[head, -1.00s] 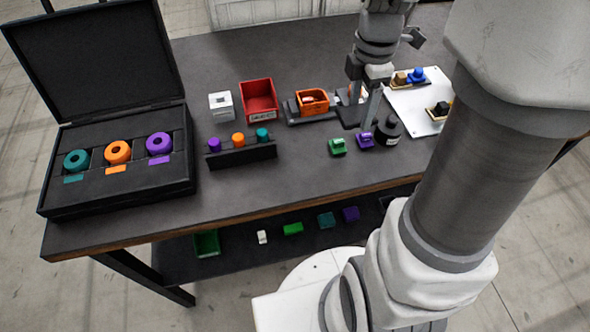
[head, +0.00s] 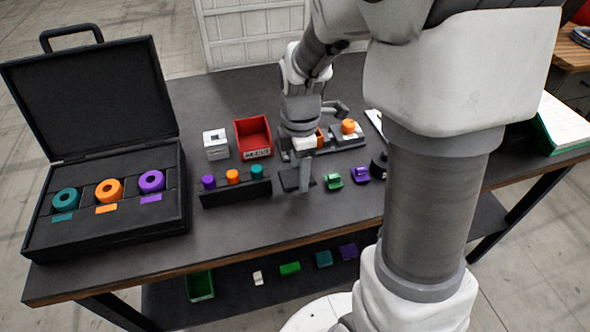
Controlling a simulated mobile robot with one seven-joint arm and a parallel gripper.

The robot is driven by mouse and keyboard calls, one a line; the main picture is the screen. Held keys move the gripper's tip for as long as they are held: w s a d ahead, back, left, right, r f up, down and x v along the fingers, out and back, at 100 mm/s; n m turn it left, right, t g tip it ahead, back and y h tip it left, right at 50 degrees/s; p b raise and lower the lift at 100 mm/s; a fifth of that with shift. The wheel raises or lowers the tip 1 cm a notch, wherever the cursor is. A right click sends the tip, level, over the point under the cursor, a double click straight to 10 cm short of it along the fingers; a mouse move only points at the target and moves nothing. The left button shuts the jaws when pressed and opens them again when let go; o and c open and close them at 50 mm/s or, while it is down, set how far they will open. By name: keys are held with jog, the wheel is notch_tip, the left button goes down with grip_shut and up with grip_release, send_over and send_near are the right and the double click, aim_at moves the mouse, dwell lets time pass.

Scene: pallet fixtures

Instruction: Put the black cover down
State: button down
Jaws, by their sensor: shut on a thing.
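The black cover (head: 290,181) is a small flat dark plate at the front middle of the table. My gripper (head: 304,187) points down and is shut on the cover. One finger shows in front; the arm and wrist hide the rest of the grip. The cover is low, close to the tabletop; I cannot tell whether it touches. A dark fixture (head: 350,143) with an orange round piece (head: 348,126) stands behind and to the right, uncovered at that end. My wrist partly hides an orange bin behind it.
A black rack (head: 236,193) with purple, orange and teal pegs stands left of the cover. A red bin (head: 253,138) and an open black case (head: 105,230) are farther left. Tabletop in front is clear.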

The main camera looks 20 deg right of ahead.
aim_at(299, 192)
jog(key=shift+f, duration=1.8)
jog(key=shift+f+b, duration=0.1)
jog(key=shift+b, duration=0.25)
jog(key=shift+f, duration=0.15)
jog(key=shift+c, duration=0.3)
grip_release()
jog(key=shift+r, duration=0.2)
